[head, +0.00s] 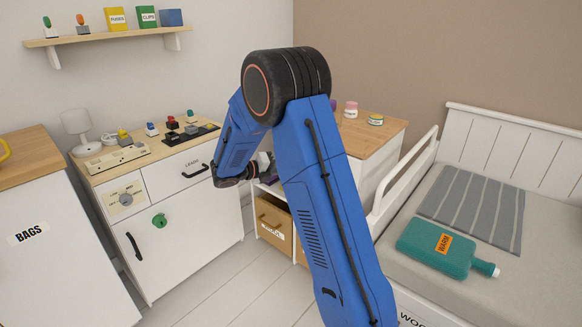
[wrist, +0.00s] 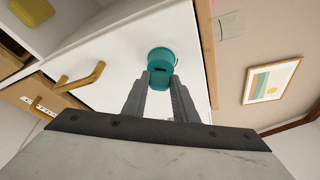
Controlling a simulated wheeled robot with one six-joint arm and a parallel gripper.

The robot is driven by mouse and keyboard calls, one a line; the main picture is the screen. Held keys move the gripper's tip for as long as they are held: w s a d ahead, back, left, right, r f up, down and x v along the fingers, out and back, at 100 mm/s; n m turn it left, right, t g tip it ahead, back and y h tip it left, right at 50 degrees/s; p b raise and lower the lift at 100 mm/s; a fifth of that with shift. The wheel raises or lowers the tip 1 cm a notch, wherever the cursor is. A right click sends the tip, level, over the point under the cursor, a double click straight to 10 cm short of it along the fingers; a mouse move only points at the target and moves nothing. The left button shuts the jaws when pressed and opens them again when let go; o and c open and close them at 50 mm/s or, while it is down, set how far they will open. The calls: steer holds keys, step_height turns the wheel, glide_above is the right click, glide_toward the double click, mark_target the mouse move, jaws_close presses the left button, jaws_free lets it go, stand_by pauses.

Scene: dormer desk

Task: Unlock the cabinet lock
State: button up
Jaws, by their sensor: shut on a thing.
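A teal round lock (wrist: 161,58) with a protruding turning tab sits on a white cabinet front (wrist: 118,62) in the wrist view. My gripper (wrist: 162,84) is shut on the lock's tab, one finger on each side. A wooden bar handle (wrist: 80,78) is on the same front, left of the lock. In the head view my blue arm hides this lock and most of my gripper. A separate green lock (head: 159,221) is on the white cabinet door (head: 180,250) at the left, below a dial and right of a black handle (head: 134,246).
Wooden drawers (head: 273,218) lie behind my arm. A wood-topped unit (head: 385,133) with jars is beside the bed (head: 540,225). A BAGS cabinet (head: 50,250) stands at the left. The pale floor (head: 205,285) is clear in front.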

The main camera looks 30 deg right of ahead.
steer(key=n, duration=0.1)
steer(key=n+h, duration=0.1)
steer(key=n, duration=0.1)
steer(key=n+g+h, duration=0.1)
steer(key=shift+f, duration=0.3)
steer(key=o, duration=1.1)
steer(key=shift+a, duration=0.1)
steer(key=a, duration=1.7)
steer(key=s+d+r+m+y, duration=0.2)
steer(key=s+m+y, duration=0.1)
steer(key=s+m, duration=0.3)
steer(key=s+d+r+m+g+y, duration=0.1)
steer(key=s+d+r+m+y, duration=0.25)
steer(key=s, duration=0.45)
steer(key=s+d+r+m+y, duration=0.1)
steer(key=s+d+m+y, duration=0.1)
steer(key=s+m, duration=0.4)
steer(key=s+a+m+t+y, duration=0.3)
steer(key=s+a+m+y, duration=0.1)
steer(key=s+m, duration=0.5)
steer(key=s+a+m+t+y, duration=0.3)
steer(key=s+m+y, duration=0.2)
steer(key=s+m, duration=0.5)
steer(key=shift+s+a+f+t, duration=0.15)
steer(key=shift+s+a+t, duration=0.25)
steer(key=shift+s, duration=0.55)
